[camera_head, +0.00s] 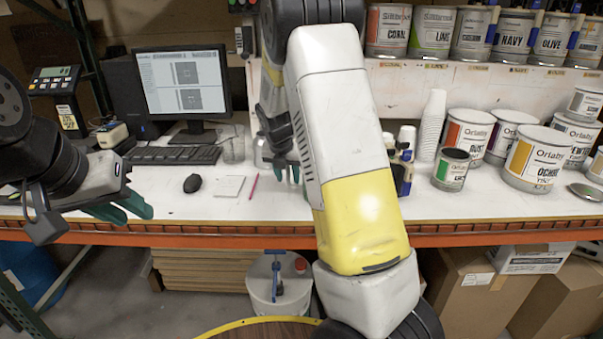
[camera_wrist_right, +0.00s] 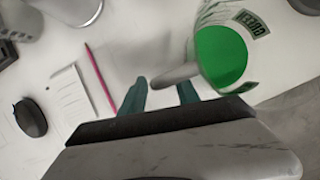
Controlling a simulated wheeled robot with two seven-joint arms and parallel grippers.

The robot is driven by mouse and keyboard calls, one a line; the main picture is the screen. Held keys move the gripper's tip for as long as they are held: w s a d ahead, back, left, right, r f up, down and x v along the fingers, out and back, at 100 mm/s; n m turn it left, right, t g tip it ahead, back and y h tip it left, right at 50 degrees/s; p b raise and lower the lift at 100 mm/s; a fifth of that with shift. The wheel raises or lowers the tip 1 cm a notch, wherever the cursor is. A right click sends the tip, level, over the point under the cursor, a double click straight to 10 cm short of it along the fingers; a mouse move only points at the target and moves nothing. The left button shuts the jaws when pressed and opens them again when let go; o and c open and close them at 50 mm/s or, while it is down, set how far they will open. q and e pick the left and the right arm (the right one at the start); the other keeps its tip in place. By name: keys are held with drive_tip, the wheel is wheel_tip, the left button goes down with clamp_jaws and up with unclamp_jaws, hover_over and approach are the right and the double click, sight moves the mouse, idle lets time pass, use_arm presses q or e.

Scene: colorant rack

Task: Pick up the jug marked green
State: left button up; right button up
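The jug marked green (camera_wrist_right: 221,50) is white with a large green patch and dark lettering, upper right in the right wrist view. The right gripper is open, and no firm hold shows. In the head view my right arm hides most of the jug, while the teal right fingertips (camera_head: 287,172) show above the bench. My left gripper (camera_head: 122,208) is open and empty over the bench's front left edge.
A pencil (camera_head: 254,186), paper (camera_head: 228,186) and mouse (camera_head: 192,183) lie left of the right gripper. A green-labelled can (camera_head: 451,169) and larger paint cans (camera_head: 535,158) stand right. The front middle of the bench is clear.

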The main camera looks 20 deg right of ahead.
clamp_jaws()
drive_tip(key=shift+r, duration=0.1)
idle(1.2)
